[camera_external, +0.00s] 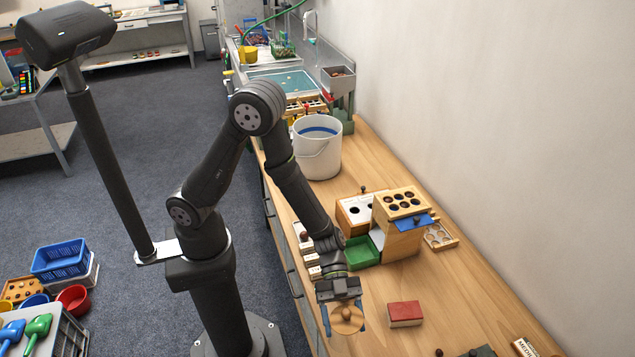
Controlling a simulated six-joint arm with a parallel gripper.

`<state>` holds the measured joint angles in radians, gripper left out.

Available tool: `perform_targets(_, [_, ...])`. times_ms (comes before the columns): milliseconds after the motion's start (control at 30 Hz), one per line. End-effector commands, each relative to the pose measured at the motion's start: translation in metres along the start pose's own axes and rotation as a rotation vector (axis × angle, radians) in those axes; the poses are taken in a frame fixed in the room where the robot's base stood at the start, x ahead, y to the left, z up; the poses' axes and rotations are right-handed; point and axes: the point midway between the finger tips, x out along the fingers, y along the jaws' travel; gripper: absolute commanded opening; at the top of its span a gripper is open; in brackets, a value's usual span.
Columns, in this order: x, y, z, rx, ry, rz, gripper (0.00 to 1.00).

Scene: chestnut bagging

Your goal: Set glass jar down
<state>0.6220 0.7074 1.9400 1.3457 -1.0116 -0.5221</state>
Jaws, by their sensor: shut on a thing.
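My gripper (343,316) is low at the front edge of the wooden counter, pointing down. Its two blue fingers are on either side of a round wooden lid with a small knob, which I take to be the top of the glass jar (348,322). The fingers are shut on the jar. The glass body is hardly visible below the lid, and I cannot tell whether its base touches the counter.
A red-topped block (405,313) lies right of my gripper. Behind stand a green tray (362,252), a wooden box with holes (402,205) and a white bucket (317,155). Small dark items lie at the lower right. Bare counter (455,285) lies beyond the red block.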

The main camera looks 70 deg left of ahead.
Motion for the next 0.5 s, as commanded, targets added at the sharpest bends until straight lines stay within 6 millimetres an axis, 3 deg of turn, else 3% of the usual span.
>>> perform_targets(300, [-0.012,-0.064,0.051,-0.004,-0.001,-0.006,0.0])
perform_targets(500, [-0.018,-0.092,0.073,-0.002,0.0,-0.004,0.0])
